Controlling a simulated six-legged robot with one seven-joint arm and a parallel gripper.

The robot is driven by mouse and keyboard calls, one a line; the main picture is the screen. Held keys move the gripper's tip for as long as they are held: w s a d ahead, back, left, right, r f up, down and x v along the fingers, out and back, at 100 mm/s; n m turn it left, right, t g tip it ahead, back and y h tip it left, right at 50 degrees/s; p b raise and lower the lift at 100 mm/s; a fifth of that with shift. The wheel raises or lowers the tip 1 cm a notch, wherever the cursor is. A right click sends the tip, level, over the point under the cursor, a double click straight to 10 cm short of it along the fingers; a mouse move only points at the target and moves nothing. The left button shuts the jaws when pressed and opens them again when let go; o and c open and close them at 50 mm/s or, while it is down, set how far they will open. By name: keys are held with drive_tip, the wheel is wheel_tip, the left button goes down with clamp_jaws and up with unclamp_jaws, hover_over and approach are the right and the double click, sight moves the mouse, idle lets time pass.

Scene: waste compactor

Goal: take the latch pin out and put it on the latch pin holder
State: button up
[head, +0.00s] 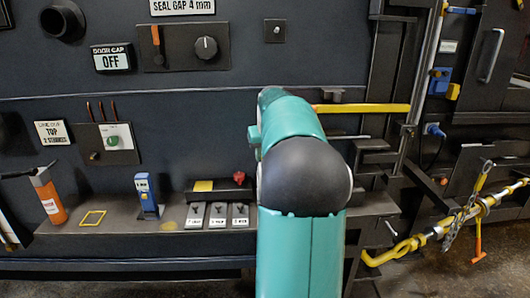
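My teal and black arm rises through the middle of the head view, and its far end is hidden behind its own bend. My gripper does not show. No part is plainly recognisable as the latch pin. On the right, a yellow clip with a chain (457,222) hangs beside a yellow and silver rod assembly (487,205). An orange T-shaped piece (478,240) hangs below that rod. I cannot tell which of these, if any, is the latch pin, and I cannot pick out its holder.
A yellow bar (365,108) runs right from behind my arm to an upright pole (424,80). A ledge (120,222) carries an orange bottle (50,198), a blue device (147,195) and grey switches (217,214). A control panel (184,46) is above. Floor shows at lower right.

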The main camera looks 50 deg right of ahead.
drive_tip(key=shift+f, duration=3.2)
idle(0.4)
drive_tip(key=o, duration=1.1)
drive_tip(key=shift+r, duration=0.1)
drive_tip(key=shift+c, duration=0.4)
drive_tip(key=v, duration=0.6)
drive_tip(key=shift+r, duration=0.35)
drive_tip(key=shift+s+a, duration=0.15)
